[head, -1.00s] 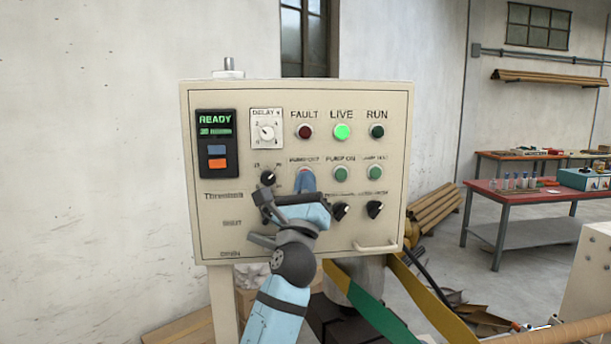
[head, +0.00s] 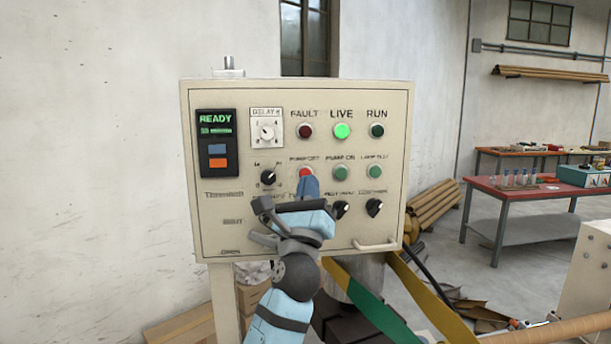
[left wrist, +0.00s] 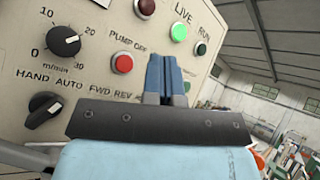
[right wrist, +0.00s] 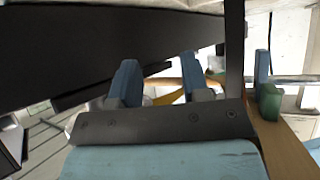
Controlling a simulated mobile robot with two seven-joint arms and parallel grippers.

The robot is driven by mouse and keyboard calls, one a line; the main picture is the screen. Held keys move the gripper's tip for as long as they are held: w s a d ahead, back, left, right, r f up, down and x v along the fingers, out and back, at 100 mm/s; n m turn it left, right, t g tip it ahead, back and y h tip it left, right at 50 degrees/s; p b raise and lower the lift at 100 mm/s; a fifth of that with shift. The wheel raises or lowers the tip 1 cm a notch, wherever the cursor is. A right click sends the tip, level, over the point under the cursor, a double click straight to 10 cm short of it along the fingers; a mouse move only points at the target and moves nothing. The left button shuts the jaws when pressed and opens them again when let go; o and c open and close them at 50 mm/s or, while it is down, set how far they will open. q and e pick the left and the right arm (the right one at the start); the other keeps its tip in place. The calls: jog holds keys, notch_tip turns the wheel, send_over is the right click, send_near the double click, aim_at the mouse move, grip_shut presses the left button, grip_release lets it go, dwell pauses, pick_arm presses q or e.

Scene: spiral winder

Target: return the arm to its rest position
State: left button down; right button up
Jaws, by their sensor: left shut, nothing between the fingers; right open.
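My left gripper (head: 308,187) is shut and empty in front of the control panel (head: 230,240), just below and right of the red PUMP OFF button (head: 305,173). In the left wrist view its closed blue fingers (left wrist: 164,78) stand to the right of the red button (left wrist: 122,63), which looks clear of them. The LIVE lamp (head: 342,131) glows green and the display (head: 215,123) reads READY. My right gripper (right wrist: 156,85) shows only in the right wrist view, its two blue fingers apart with nothing held between them.
Selector knobs (head: 374,207) and a handle (head: 376,245) stick out of the panel's lower right. Green and yellow strips (head: 376,310) run below it. A red table (head: 510,192) stands far right. A dark surface (right wrist: 90,50) lies close to my right gripper.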

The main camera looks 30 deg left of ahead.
pick_arm(q)
jog(key=s+d+f+n+g+h, duration=0.25)
jog(key=f+n+h, duration=0.2)
jog(key=f, duration=1.25)
jog(key=s+d+f+n+g+h, duration=0.2)
jog(key=f+n+g+h, duration=0.3)
jog(key=f, duration=1.2)
jog(key=s+d+f+n+g+h, duration=0.1)
jog(key=s+d+f+n+g, duration=0.1)
jog(key=s+f+n, duration=0.6)
jog(key=s+d+f+n+g+h, duration=0.1)
jog(key=s+d+f+n+g, duration=0.2)
jog(key=s+f+n, duration=0.4)
jog(key=s+f+g, duration=0.1)
jog(key=s+f, duration=0.7)
jog(key=f, duration=0.2)
jog(key=shift+s+n+g, duration=0.35)
jog(key=shift+s, duration=0.05)
